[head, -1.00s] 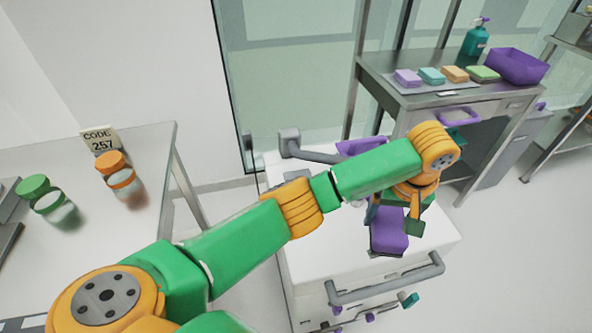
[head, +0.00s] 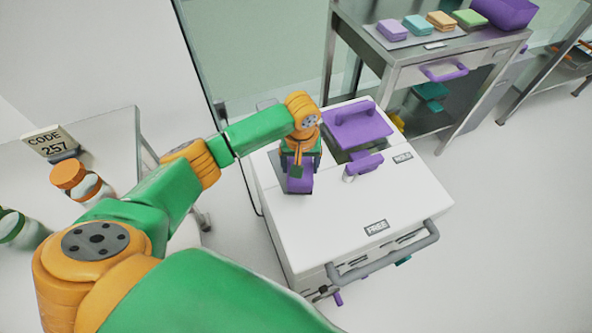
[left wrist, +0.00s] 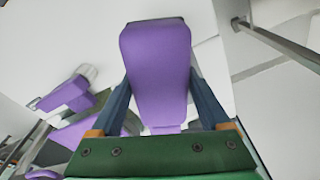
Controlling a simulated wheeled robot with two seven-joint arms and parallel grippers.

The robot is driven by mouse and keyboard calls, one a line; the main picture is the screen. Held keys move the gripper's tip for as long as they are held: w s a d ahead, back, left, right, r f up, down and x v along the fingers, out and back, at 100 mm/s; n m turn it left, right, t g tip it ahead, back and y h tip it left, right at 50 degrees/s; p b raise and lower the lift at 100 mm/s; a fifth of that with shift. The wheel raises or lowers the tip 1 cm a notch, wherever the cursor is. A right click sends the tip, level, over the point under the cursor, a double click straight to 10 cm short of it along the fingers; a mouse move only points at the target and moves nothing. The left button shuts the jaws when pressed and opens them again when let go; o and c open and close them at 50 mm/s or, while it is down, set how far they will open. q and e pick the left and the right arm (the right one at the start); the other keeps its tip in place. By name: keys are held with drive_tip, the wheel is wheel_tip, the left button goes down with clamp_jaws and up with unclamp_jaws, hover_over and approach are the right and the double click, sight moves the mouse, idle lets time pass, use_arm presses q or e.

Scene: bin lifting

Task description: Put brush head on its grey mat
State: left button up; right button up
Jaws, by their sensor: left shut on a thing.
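My left gripper (head: 299,170) is shut on a purple block (head: 300,179), which I take to be the brush head, at the left side of the white cart's top (head: 330,232). In the left wrist view the purple block (left wrist: 157,70) fills the space between the two dark fingers (left wrist: 160,112), with a dark edge at its far end. I cannot tell whether it touches the cart top. A grey patch (head: 281,157) shows partly beside the gripper; I cannot tell whether it is the grey mat. My right gripper is not in view.
A purple piece with a raised handle (head: 352,128) sits at the cart's back, with a smaller purple piece (head: 367,164) before it. Labels read FREE (head: 376,227) and MOLD (head: 403,158). A steel table (head: 410,55) with sponges stands behind.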

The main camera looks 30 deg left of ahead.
use_arm(q)
drive_tip(key=f, duration=0.4)
drive_tip(key=shift+s+a, duration=0.15)
drive_tip(key=shift+a, duration=0.2)
drive_tip(key=o, duration=1.4)
drive_tip(key=shift+f, duration=0.15)
drive_tip(key=shift+o, duration=0.2)
drive_tip(key=r, duration=0.8)
drive_tip(key=s+r+p, duration=0.1)
drive_tip(key=r, duration=0.3)
drive_tip(key=shift+s+d+r, duration=0.1)
drive_tip(key=shift+d+r, duration=0.05)
drive_tip(key=shift+d, duration=0.2)
